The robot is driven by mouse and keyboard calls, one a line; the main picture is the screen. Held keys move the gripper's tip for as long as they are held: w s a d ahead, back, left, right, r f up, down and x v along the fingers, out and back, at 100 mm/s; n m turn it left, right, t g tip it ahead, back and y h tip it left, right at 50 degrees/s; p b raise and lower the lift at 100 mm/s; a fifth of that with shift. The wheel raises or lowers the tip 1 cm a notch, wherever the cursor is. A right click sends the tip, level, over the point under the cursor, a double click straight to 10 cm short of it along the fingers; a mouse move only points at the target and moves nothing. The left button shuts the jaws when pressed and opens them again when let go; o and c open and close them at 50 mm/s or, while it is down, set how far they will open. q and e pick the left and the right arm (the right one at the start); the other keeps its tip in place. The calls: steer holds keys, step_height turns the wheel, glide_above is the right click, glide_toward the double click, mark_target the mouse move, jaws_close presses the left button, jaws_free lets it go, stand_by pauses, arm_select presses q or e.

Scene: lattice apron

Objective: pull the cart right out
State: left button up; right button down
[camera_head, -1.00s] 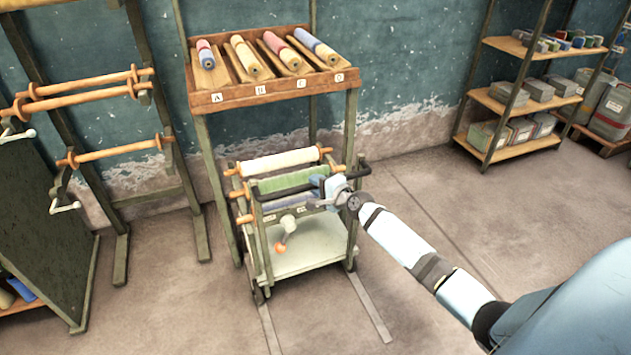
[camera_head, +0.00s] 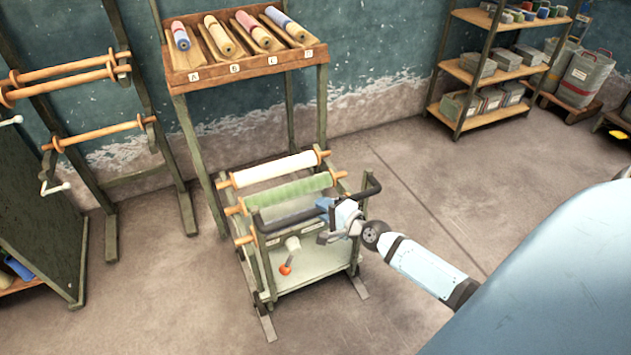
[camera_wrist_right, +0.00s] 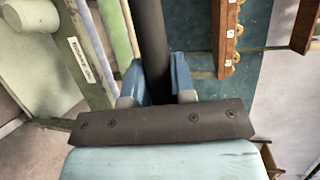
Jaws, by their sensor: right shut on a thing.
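The cart (camera_head: 310,268) is a green-grey wheeled frame with a white roll (camera_head: 275,169), a green roll (camera_head: 287,192) and a lower tray. It stands in front of the sample rack, on two floor rails (camera_head: 266,324). A dark bar handle (camera_head: 318,205) runs across its front top. My right gripper (camera_head: 328,207) is shut on the handle near its right part. In the right wrist view the blue fingers (camera_wrist_right: 160,80) lie on both sides of the dark bar (camera_wrist_right: 152,45). An orange-red knob (camera_head: 285,269) hangs at the cart's front. My left gripper is not in view.
The rack (camera_head: 250,66) with several rolls on its sloped top stands behind the cart. A roller frame (camera_head: 98,135) and a dark green panel (camera_head: 38,215) stand at left. Shelves (camera_head: 490,78) stand at back right. Floor in front and to the right is clear.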

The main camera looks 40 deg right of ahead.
steer(key=shift+s+a+f, duration=0.1)
steer(key=shift+s+a, duration=0.05)
steer(key=shift+s, duration=0.5)
steer(key=shift+s+a+f, duration=0.1)
steer(key=shift+s+a, duration=0.05)
steer(key=shift+s, duration=0.45)
steer(key=c, duration=1.2)
jaws_free()
steer(key=shift+o, duration=1.2)
steer(key=shift+s+r, duration=0.1)
steer(key=shift+s, duration=0.1)
